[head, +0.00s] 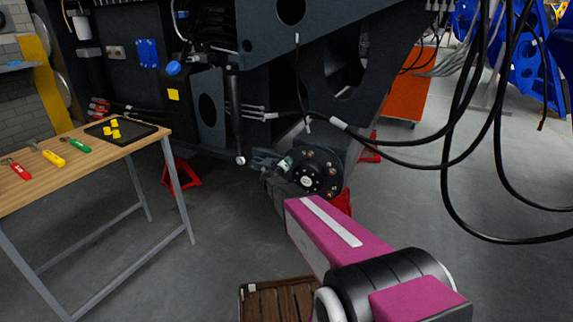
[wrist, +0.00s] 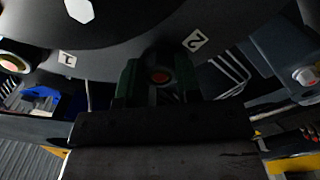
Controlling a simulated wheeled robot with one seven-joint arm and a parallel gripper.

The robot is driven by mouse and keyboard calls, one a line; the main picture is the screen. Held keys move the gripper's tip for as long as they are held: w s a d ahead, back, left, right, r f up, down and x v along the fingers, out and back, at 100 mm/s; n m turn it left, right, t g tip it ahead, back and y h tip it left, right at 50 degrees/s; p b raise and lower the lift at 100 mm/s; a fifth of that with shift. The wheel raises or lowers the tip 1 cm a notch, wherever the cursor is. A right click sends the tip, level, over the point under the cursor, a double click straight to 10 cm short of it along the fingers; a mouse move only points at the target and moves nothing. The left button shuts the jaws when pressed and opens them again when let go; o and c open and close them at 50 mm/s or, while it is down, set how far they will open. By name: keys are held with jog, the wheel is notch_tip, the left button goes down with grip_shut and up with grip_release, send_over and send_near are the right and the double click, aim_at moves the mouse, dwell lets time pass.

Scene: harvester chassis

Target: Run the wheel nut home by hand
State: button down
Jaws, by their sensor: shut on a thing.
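The dark round wheel hub (head: 318,172) shows in the head view, with several copper-coloured stud ends around its face. In the wrist view the hub face (wrist: 120,42) fills the top, with white tags 1 and 2. My gripper (wrist: 160,92) is at the hub's lower edge between these tags. Its dark green jaws are shut around a piece with a round reddish centre, which I take to be the wheel nut (wrist: 160,77) on a stud. The nut is mostly hidden by the jaws, so its seating cannot be seen. In the head view my gripper (head: 287,163) is at the hub's left side.
A wooden bench (head: 60,178) at left holds screwdriver-like tools and a black tray (head: 138,135) with yellow pieces. A wooden crate (head: 275,285) stands on the floor below. Black hoses (head: 455,130) hang at right. Red stands are under the chassis.

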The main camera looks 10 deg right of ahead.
jog(key=m, duration=1.6)
jog(key=shift+w+d+m, duration=0.1)
jog(key=shift+m, duration=0.3)
jog(key=c, duration=0.7)
grip_release()
jog(key=shift+c, duration=0.2)
jog(key=shift+c, duration=1)
